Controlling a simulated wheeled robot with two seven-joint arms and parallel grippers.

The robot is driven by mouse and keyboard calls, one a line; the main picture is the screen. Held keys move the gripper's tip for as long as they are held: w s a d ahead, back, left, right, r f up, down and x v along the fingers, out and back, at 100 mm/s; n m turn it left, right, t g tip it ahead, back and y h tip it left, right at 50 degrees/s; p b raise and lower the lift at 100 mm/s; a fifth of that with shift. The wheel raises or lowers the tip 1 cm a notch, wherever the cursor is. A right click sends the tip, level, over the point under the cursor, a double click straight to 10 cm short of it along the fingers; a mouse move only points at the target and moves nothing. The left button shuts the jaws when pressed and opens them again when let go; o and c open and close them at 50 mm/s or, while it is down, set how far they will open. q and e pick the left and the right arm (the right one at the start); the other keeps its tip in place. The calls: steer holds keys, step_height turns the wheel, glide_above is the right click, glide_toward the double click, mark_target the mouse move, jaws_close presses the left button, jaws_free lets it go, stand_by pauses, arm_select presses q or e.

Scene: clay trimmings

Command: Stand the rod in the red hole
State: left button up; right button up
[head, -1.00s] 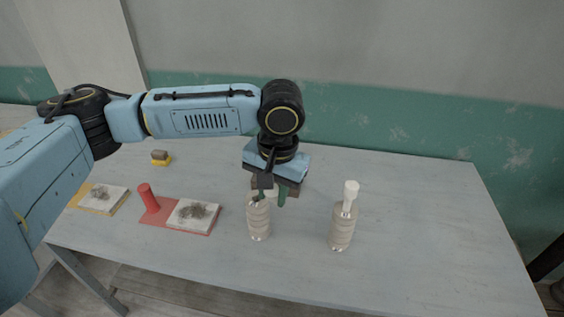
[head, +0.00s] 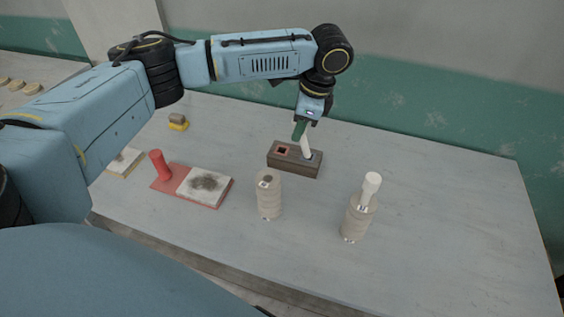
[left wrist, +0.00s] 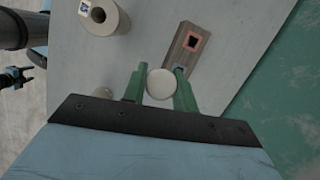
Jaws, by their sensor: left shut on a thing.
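My left gripper (head: 303,128) is shut on a white rod (head: 306,146), with green fingers on either side of it. The rod hangs over the right part of a dark wooden block (head: 284,167), its lower end at the other hole. I cannot tell whether it is inside that hole. The red-edged hole (head: 282,150) is in the left part of the block and is empty. In the left wrist view the rod's round end (left wrist: 160,84) shows between the fingers, and the red hole (left wrist: 193,41) lies beyond. My right gripper is not in view.
The table's right side is clear.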

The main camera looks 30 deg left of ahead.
arm_select(q)
steer(key=w+a+f+m+t+y, duration=0.15)
steer(key=w+a+m+t, duration=0.3)
steer(key=a+m, duration=0.55)
step_height(320, 180, down, 10)
steer(key=w+d+m+b, duration=0.1)
steer(key=m+b, duration=0.1)
steer(key=m, duration=0.1)
steer(key=shift+d, duration=0.4)
steer(key=shift+f, duration=0.1)
steer(key=o, duration=1.1)
steer(key=p+v, duration=0.2)
steer(key=v, duration=1)
steer(key=shift+w+a+r, duration=0.1)
steer(key=shift+r, duration=0.15)
